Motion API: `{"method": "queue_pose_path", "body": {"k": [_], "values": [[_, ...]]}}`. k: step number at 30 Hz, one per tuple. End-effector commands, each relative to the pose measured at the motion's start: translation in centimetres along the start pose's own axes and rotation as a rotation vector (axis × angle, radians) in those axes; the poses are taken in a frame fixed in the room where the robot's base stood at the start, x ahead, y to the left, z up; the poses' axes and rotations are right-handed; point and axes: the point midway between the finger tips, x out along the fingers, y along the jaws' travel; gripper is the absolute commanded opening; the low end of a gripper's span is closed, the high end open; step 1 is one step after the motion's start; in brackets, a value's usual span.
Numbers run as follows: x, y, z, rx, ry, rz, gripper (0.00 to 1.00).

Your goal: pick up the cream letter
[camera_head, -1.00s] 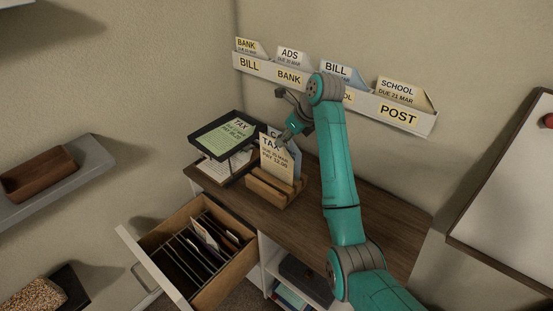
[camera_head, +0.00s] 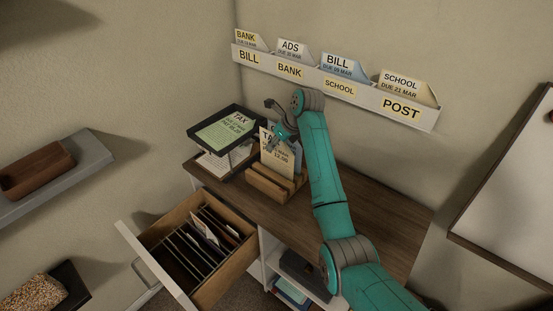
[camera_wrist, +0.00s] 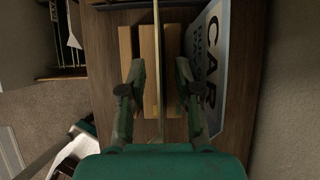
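The cream letter (camera_head: 283,165), with TAX and PAY 12.00 on it, stands upright in the wooden letter holder (camera_head: 268,187) on the desk. In the wrist view the cream letter (camera_wrist: 158,50) shows edge-on as a thin upright line between my two fingers. My gripper (camera_wrist: 159,72) is open, with a finger on each side of the letter and gaps between. In the head view my gripper (camera_head: 281,137) is at the letter's top and hides part of its print. A blue letter marked CAR (camera_wrist: 208,58) is just right of my right finger.
A black two-level tray (camera_head: 203,147) with a green TAX letter is close on the left. A wall rack (camera_head: 300,82) holds several letters behind my arm. An open drawer (camera_head: 235,268) with dividers juts out below. The desk's right side is clear.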

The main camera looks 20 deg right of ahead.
Motion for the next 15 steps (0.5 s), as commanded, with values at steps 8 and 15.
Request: {"method": "queue_pose_path", "body": {"k": [8,15], "values": [[1.2,0.02,0.05,-0.001,-0.001,-0.001,0.32],[1.17,0.01,0.04,-0.001,0.0,-0.001,0.0]]}}
